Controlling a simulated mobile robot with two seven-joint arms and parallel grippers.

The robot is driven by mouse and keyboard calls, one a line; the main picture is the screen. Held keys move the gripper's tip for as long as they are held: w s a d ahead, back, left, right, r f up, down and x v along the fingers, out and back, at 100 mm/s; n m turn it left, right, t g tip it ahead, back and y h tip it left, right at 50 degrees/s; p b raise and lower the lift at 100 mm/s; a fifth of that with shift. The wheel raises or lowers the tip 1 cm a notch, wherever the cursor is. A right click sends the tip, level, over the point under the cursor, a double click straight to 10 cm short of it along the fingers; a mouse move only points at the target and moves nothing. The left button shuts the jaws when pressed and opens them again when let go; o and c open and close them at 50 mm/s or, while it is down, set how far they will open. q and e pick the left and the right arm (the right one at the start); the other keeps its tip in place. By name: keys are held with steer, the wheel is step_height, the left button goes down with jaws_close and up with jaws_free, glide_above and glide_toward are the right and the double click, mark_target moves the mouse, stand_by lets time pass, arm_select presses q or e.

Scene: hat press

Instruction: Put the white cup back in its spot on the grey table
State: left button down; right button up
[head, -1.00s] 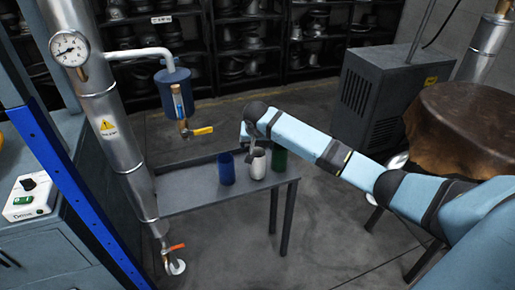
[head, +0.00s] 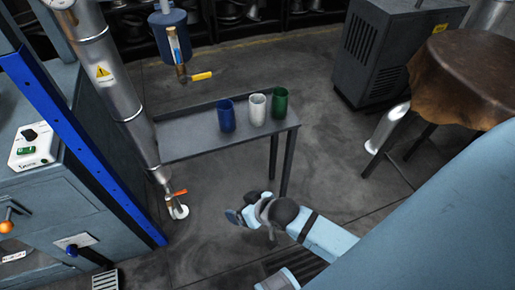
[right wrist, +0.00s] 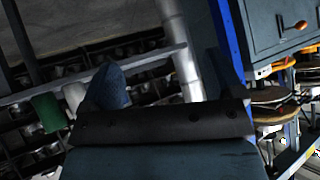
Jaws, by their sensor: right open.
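The white cup (head: 257,109) stands upright on the grey table (head: 190,140), between the blue cup (head: 227,116) and the green cup (head: 280,103). Nothing is holding it. My right gripper (head: 250,214) is open and empty, low in front of the table and well apart from the cups. In the right wrist view, the white cup (right wrist: 74,96) and the green cup (right wrist: 47,112) show at the left, partly hidden at the edge of my gripper. My left gripper is not in view.
A steel pipe (head: 118,100) with an orange-handled valve (head: 176,194) stands at the table's left. A blue tank with a yellow-handled valve (head: 201,76) hangs behind the table. A leather-covered round table (head: 470,75) stands at the right. The floor before the table is open.

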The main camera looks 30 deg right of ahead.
steer(key=s+r+n+t, duration=0.1)
steer(key=s+r, duration=0.1)
steer(key=s, duration=0.5)
steer(key=shift+s+a+t, duration=0.2)
steer(key=shift+s+t, duration=0.1)
steer(key=shift+t, duration=0.1)
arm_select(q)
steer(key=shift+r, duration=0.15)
arm_select(e)
steer(key=shift+r, duration=0.1)
arm_select(q)
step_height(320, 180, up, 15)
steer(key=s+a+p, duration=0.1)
steer(key=p, duration=1.9)
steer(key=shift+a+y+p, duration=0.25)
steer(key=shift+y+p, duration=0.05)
arm_select(e)
step_height(320, 180, up, 15)
steer(key=s+d, duration=0.1)
steer(key=shift+d+h, duration=0.2)
steer(key=shift+h, duration=0.1)
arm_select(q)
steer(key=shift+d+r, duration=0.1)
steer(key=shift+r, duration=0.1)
arm_select(e)
steer(key=shift+r, duration=0.3)
